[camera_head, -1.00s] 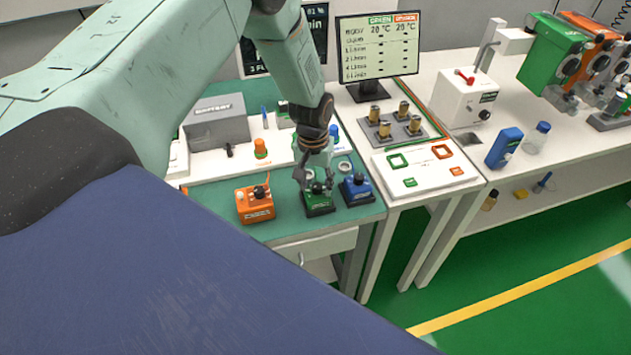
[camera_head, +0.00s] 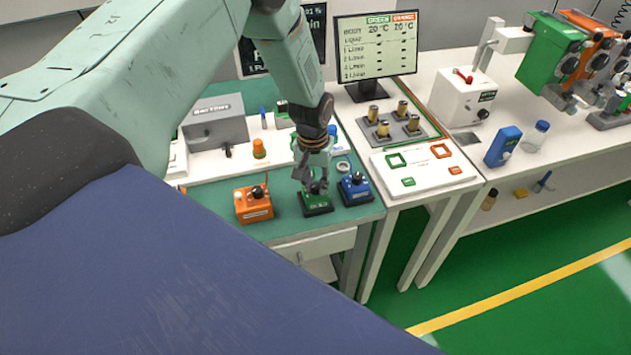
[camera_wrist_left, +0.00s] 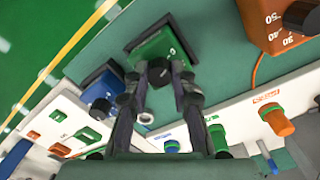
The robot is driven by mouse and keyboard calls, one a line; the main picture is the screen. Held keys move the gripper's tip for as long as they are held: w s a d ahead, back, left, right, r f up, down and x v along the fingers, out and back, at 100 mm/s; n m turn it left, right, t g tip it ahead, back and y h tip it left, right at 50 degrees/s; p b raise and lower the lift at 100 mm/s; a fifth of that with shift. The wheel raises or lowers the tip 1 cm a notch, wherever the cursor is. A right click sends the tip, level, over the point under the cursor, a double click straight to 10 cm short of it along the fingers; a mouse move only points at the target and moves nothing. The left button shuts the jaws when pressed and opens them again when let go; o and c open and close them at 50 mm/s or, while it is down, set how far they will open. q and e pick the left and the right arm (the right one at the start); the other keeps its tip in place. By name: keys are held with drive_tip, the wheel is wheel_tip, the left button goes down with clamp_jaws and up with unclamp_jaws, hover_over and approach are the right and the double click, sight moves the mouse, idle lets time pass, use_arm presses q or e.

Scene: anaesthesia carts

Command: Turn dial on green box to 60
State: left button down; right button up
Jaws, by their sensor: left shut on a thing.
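The green box (camera_head: 317,202) stands near the front edge of the green bench mat, between an orange box and a blue box. It also shows in the left wrist view (camera_wrist_left: 153,49). My left gripper (camera_head: 315,186) is above it, pointing down, its fingers shut on the dial on its top. In the left wrist view my left gripper (camera_wrist_left: 168,72) has its fingertips on either side of the dark dial, at the box's face. The fingers hide most of the dial and its scale, so its setting cannot be read. My right gripper is not in view.
The orange box (camera_head: 254,204) with a black knob stands to the left and the blue box (camera_head: 355,189) close on the right. A grey battery unit (camera_head: 215,122) and an orange-capped item (camera_head: 259,148) are behind. A monitor (camera_head: 377,48) stands at the back.

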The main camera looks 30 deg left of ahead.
use_arm(q)
drive_tip(key=shift+a, duration=0.15)
drive_tip(key=shift+m, duration=0.4)
drive_tip(key=shift+b, duration=0.35)
